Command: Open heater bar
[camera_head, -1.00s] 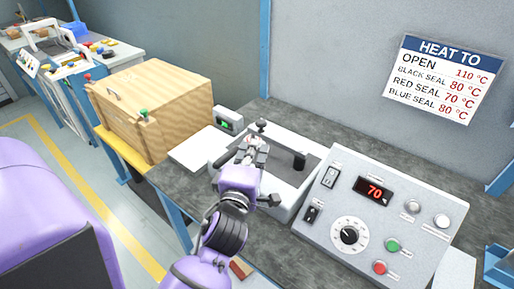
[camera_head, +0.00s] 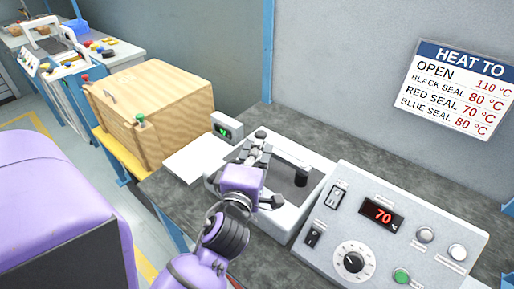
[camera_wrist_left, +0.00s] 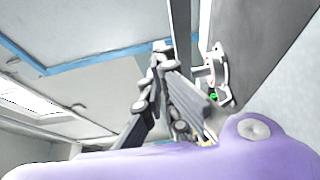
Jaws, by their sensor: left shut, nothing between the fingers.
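The sealing machine (camera_head: 315,159) is a white unit with a dark top on the grey bench. A black upright knob (camera_head: 303,176) stands toward its right side, and a smaller black knob (camera_head: 260,134) is at its far left. I cannot tell clearly which part is the heater bar, because my left gripper covers much of the machine's left side. My left gripper (camera_head: 262,147) is shut and empty above that side, close to the smaller knob; contact cannot be told. In the left wrist view its fingers (camera_wrist_left: 163,62) point away from the camera. My right gripper is not in view.
A control panel (camera_head: 330,255) reading 70 stands at the right. A small box with a green display (camera_head: 227,127) sits behind left. A wooden crate (camera_head: 180,100) is farther left. A wall sign (camera_head: 456,88) lists heating temperatures. Bare bench shows behind the machine.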

